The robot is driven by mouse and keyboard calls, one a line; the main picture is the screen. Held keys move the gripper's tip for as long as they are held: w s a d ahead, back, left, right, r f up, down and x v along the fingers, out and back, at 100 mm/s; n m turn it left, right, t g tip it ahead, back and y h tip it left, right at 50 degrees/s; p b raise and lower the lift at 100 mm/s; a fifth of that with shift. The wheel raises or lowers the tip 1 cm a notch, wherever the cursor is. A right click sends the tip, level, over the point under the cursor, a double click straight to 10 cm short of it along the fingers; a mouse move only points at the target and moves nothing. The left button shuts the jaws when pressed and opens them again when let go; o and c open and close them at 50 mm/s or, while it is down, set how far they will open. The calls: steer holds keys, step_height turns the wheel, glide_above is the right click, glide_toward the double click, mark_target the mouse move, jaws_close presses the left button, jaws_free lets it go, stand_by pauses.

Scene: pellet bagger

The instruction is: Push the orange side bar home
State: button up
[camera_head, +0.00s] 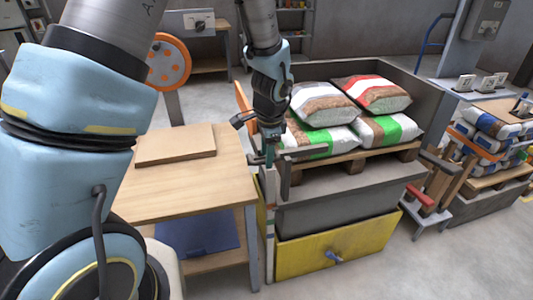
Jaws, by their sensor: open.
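An orange bar (243,97) slants upward just left of my wrist, at the left end of the grey pallet bay. Its lower part is hidden behind my arm, so I cannot tell how far out it stands. My gripper (270,153) points down at the front left corner of the bay, beside a dark horizontal bar (306,155) on a grey post. Its fingers are small in view and open, with nothing clearly held. I cannot tell whether they touch the post or the dark bar.
A wooden table (190,193) with a flat board (176,144) stands left of the bay. Filled bags (372,93) lie on a pallet in the bay, above a yellow panel (340,240). A second bag stack (492,125) stands right. Floor shows at lower right.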

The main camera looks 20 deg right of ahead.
steer(key=shift+f, duration=0.4)
steer(key=shift+c, duration=0.2)
jaws_close()
stand_by(1.1)
